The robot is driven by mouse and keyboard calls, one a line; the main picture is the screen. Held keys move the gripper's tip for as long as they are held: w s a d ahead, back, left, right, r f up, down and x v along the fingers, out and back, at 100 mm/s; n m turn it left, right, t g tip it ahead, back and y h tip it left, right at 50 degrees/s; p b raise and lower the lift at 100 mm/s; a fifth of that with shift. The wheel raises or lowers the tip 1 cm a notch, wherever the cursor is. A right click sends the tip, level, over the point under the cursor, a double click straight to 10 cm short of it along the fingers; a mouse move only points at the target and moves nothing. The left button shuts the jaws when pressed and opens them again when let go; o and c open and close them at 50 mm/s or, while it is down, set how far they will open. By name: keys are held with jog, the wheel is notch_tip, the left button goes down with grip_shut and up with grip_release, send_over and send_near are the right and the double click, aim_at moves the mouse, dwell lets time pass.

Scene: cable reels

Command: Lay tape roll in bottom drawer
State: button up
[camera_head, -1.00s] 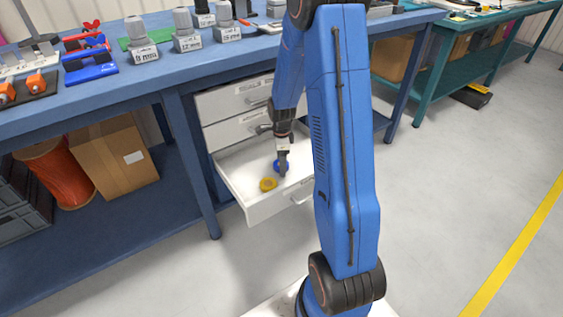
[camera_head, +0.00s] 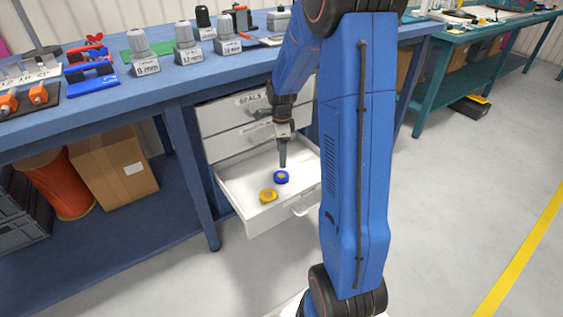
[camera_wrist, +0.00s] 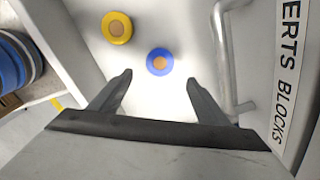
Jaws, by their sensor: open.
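A blue tape roll (camera_head: 281,177) lies flat on the floor of the open bottom drawer (camera_head: 232,200). A yellow tape roll (camera_head: 268,196) lies in the same drawer, nearer its front left. In the wrist view the blue roll (camera_wrist: 160,62) is just beyond the space between my fingertips, and the yellow roll (camera_wrist: 117,28) is up and to the left. My gripper (camera_head: 283,165) is over the drawer, just above the blue roll. In the wrist view my gripper (camera_wrist: 158,76) has its fingers spread wide with nothing between them.
Two closed drawers sit above, the top one labelled SEALS (camera_head: 250,100). A drawer handle (camera_wrist: 222,50) runs close to my right finger. A cardboard box (camera_head: 112,165) and an orange cable reel (camera_head: 60,185) stand on the lower shelf. The blue bench top (camera_head: 185,75) holds several fittings.

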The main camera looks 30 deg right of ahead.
jog(key=s+a+r+n+t, duration=0.1)
jog(key=s+a+r+n, duration=0.45)
jog(key=s+r, duration=0.2)
jog(key=s+a+r+n+t, duration=0.1)
jog(key=s+a+r+n, duration=0.45)
jog(key=r, duration=0.35)
jog(key=s+a+r+n+t, duration=0.1)
jog(key=s+a+n, duration=0.1)
jog(key=s+n, duration=0.4)
jog(key=s+a+r+n+t, duration=0.1)
jog(key=s+a+r+n, duration=0.1)
jog(key=s+n, duration=0.4)
jog(key=s, duration=0.5)
jog(key=shift+a+t, duration=0.35)
jog(key=shift+t, duration=0.05)
jog(key=shift+c, duration=0.5)
